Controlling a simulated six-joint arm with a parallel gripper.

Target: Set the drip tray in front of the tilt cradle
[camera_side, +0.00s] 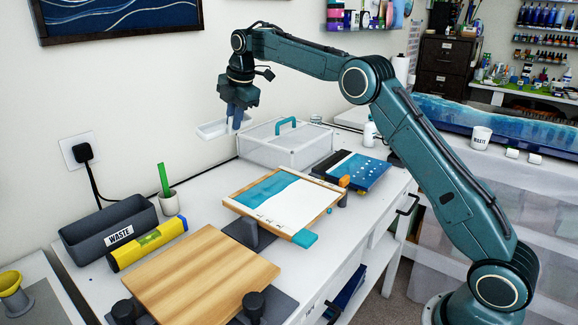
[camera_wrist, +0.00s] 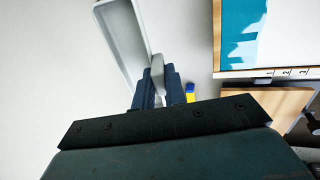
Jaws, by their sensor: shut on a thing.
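The drip tray looks to be the shallow white tray (camera_side: 211,130) held up in the air, left of the white lidded box. My gripper (camera_side: 237,121) is shut on its right end. In the wrist view the tray (camera_wrist: 103,28) extends away from the fingers (camera_wrist: 157,82), which pinch a grey tab at its near end. A wood-edged panel (camera_side: 308,213) with teal and white paint sits on a grey stand (camera_side: 248,234), which appears to be the tilt cradle; much of the stand is hidden beneath. The panel edge (camera_wrist: 290,73) also shows in the wrist view.
A wooden board (camera_side: 205,278) lies in front. The white box (camera_side: 285,147) and a blue panel (camera_side: 352,172) are behind.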

